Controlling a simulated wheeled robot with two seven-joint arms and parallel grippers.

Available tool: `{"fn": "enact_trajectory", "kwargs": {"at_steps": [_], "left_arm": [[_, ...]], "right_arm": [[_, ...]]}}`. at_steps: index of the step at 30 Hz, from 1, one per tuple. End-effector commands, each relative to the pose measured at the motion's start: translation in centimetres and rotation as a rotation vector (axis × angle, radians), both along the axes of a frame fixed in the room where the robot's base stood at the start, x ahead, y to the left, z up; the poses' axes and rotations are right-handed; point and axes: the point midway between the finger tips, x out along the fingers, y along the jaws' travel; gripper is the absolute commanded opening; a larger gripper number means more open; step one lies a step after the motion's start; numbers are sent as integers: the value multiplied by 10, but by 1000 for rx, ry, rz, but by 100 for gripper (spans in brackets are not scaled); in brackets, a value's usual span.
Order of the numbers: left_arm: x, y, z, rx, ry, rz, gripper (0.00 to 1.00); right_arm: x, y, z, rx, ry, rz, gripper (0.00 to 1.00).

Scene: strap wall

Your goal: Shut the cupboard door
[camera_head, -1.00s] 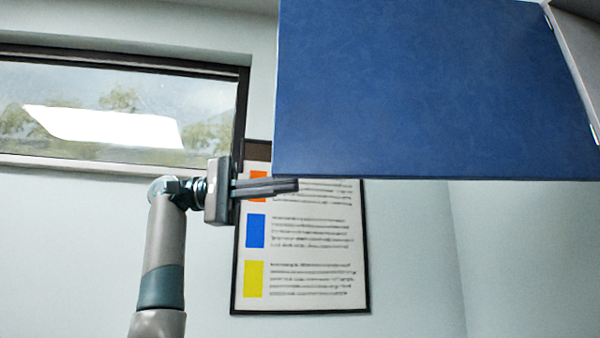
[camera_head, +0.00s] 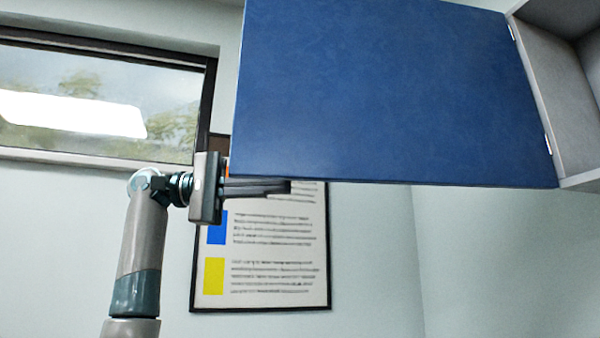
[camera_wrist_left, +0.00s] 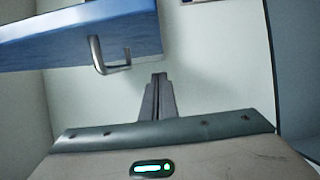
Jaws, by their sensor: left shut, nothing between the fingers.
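The cupboard door (camera_head: 390,95) is a blue panel that stands open, hinged on its right edge to the grey cupboard (camera_head: 565,110). In the left wrist view the door (camera_wrist_left: 75,30) is at the upper left, with a metal handle (camera_wrist_left: 100,58) at its near end. My left gripper (camera_head: 288,187) is shut and empty at the door's lower left corner, its fingers pointing right just under the bottom edge. In the left wrist view the shut fingers (camera_wrist_left: 159,80) are right of the handle, apart from it. My right gripper is not in view.
A framed poster (camera_head: 275,265) hangs on the wall behind my left gripper. A window (camera_head: 100,110) is at the upper left. The cupboard's inside shows only in part at the upper right.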

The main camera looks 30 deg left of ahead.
Motion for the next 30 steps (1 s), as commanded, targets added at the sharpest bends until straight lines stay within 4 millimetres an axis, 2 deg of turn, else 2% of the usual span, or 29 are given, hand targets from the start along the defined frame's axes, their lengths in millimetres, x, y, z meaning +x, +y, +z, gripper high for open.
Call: {"fn": "enact_trajectory", "kwargs": {"at_steps": [1,7,18,30], "left_arm": [[5,-9,3,2,0,0,0],[20,-42,3,2,0,0,0],[-7,-62,1,1,-2,2,0],[-12,-66,0,-1,0,1,0]], "right_arm": [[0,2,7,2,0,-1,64],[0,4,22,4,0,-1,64],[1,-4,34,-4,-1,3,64],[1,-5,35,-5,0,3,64]]}}
